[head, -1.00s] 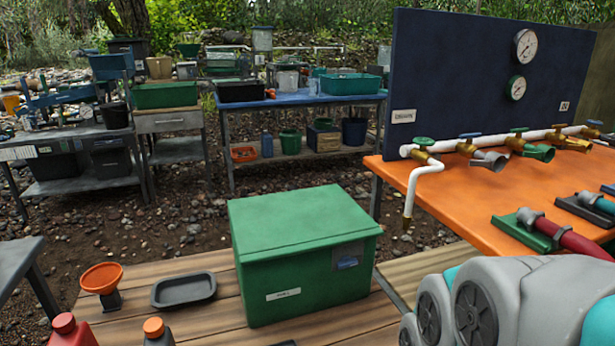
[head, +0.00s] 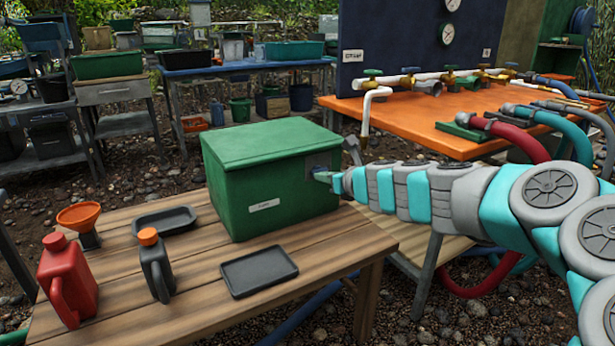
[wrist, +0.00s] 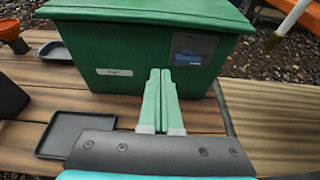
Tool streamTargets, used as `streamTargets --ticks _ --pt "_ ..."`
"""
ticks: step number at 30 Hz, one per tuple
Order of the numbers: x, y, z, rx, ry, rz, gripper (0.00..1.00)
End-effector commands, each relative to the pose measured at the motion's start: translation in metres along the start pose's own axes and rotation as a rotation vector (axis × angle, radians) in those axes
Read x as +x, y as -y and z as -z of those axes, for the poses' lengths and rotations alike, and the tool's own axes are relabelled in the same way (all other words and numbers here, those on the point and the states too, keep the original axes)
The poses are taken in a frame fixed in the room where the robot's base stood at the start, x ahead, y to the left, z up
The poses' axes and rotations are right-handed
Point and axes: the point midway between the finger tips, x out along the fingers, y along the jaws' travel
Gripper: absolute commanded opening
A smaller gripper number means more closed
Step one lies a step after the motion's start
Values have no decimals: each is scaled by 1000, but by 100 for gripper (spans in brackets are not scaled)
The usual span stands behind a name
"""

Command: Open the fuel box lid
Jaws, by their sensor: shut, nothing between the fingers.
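The green fuel box (head: 285,195) stands on a wooden table, and its lid (head: 270,142) is closed. Its front face carries a pale label (head: 264,205) at the left and a grey-and-blue plate (wrist: 193,50) near the upper right. My gripper (wrist: 160,72) is shut and empty. In the wrist view its pale green fingertips overlap the front face, just left of and below the plate. In the head view my arm reaches in from the right and its end is beside the plate. I cannot tell whether the fingertips touch the box.
On the wooden table (head: 190,290) are a red can (head: 66,275), a dark bottle (head: 155,268), an orange funnel (head: 82,218) and two black trays (head: 259,271) (head: 165,221). An orange bench (head: 400,125) with valves and hoses stands at the back right.

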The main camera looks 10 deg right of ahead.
Motion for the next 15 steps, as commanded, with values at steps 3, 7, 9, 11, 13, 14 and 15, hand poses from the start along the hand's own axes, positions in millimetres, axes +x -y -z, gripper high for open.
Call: streamTargets --ticks 3,7,9,11,13,14,15 --pt "14 -3 2 -4 -3 -6 0" --pt "36 -4 3 -6 -4 -8 0" --pt "47 -4 2 -8 -2 -7 0" --pt "58 -4 2 -8 -3 -7 0" --pt "72 -4 3 -10 -4 -8 0" --pt "77 -4 3 -9 -4 -7 0" --pt "84 -3 3 -8 -3 -5 0"
